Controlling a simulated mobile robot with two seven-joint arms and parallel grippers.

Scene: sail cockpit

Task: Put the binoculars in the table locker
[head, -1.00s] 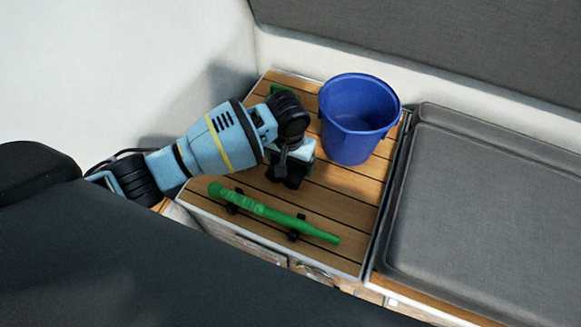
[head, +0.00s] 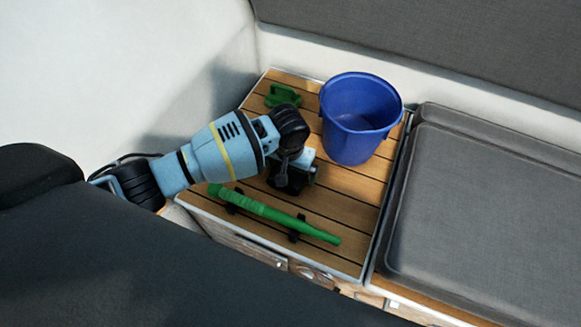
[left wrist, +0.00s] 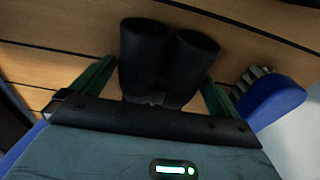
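The black binoculars (left wrist: 165,62) show in the left wrist view, their two barrels pointing away from the palm over the slatted wood. My left gripper (left wrist: 162,72) has a green finger on each side of them, very close to the barrels. The fingers look spread, and contact is unclear. In the head view my left gripper (head: 291,178) is low over the wooden top of the table locker (head: 345,195); it hides most of the binoculars there. The locker's front shows only partly below the top, with a round fitting on it. My right gripper is out of view.
A blue bucket (head: 360,118) stands at the back right of the top. A long green tool (head: 275,215) lies in black holders near the front edge. A small green object (head: 283,95) is at the back left. A grey cushioned seat (head: 490,205) adjoins on the right.

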